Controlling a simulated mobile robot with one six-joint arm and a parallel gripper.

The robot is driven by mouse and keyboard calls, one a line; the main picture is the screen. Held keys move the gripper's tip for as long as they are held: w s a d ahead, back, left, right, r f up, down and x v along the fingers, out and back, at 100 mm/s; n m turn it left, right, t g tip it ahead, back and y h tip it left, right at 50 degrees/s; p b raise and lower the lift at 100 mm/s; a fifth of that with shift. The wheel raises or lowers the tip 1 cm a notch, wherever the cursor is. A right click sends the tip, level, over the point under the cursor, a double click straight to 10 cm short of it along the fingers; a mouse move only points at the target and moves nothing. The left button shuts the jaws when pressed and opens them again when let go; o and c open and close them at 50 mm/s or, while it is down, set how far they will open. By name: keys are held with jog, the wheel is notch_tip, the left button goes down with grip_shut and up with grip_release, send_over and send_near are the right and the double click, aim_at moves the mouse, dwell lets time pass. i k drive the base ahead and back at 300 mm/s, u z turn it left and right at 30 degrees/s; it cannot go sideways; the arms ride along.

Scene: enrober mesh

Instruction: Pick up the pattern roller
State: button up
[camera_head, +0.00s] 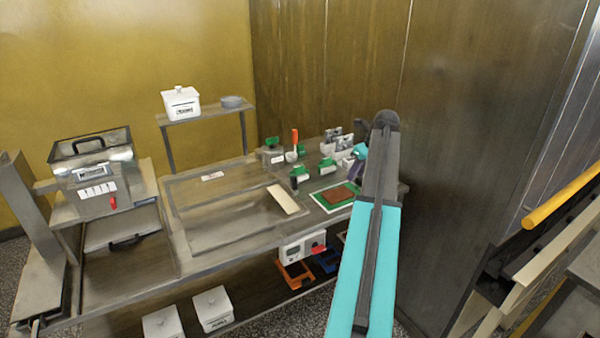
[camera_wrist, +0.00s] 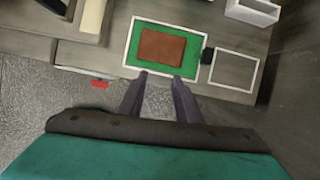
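I cannot single out the pattern roller for certain. Several small green-and-white pieces stand at the back of the bench, among them one at the front (camera_head: 299,173) and one further right (camera_head: 326,164); either may be it, too small to tell. My gripper (camera_wrist: 160,76) is open, its two dark fingers apart with nothing between them. In the wrist view the fingertips lie at the near edge of a green mat with a white rim (camera_wrist: 133,44), which carries a brown slab (camera_wrist: 162,47). In the head view my arm covers the bench's right end.
The bench has a sunken basin (camera_head: 235,225) with a pale board (camera_head: 284,198) at its right. A spoon-like tool with an orange handle (camera_head: 294,138) stands behind. An empty white-outlined rectangle (camera_wrist: 234,70) lies right of the mat. A wooden wall (camera_head: 460,110) closes the right side.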

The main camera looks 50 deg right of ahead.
aim_at(298, 170)
jog(key=i, duration=0.85)
jog(key=u, duration=0.05)
